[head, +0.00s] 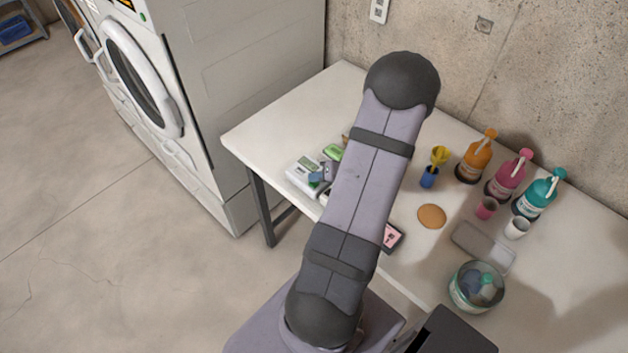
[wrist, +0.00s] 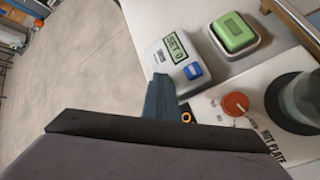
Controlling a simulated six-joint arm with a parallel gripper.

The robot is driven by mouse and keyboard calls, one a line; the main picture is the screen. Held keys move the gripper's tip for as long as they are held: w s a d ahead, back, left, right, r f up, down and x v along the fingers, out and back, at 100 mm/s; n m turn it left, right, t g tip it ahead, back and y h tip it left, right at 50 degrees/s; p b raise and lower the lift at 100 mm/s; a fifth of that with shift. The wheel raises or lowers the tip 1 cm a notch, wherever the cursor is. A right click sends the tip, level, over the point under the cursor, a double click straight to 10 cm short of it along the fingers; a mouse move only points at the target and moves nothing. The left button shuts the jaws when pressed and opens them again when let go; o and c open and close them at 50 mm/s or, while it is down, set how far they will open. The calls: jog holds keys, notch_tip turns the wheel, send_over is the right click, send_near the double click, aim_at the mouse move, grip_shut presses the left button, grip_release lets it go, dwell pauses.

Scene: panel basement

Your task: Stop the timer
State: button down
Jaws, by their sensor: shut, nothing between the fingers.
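The timer (wrist: 176,54) is a white box with a green display that seems to read "SET 0" and a blue button (wrist: 193,71). It lies on the table near its left edge, and its white casing shows in the head view (head: 299,174). My gripper (wrist: 160,82) is shut and empty, its dark blue-grey fingertips beside the timer's near edge, left of the blue button. I cannot tell whether they touch the casing. In the head view my arm hides part of this area.
A white box with a green top (wrist: 234,34) stands right of the timer. A hot plate (wrist: 264,112) with an orange knob (wrist: 235,104) sits close on the near side. Bottles (head: 475,161), cups and a glass bowl (head: 476,288) stand farther right. A washing machine (head: 150,80) is left.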

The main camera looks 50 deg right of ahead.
jog(key=shift+r+p, duration=0.45)
jog(key=shift+r, duration=0.2)
notch_tip(320, 180, up, 5)
jog(key=p, duration=0.4)
dwell(0.9)
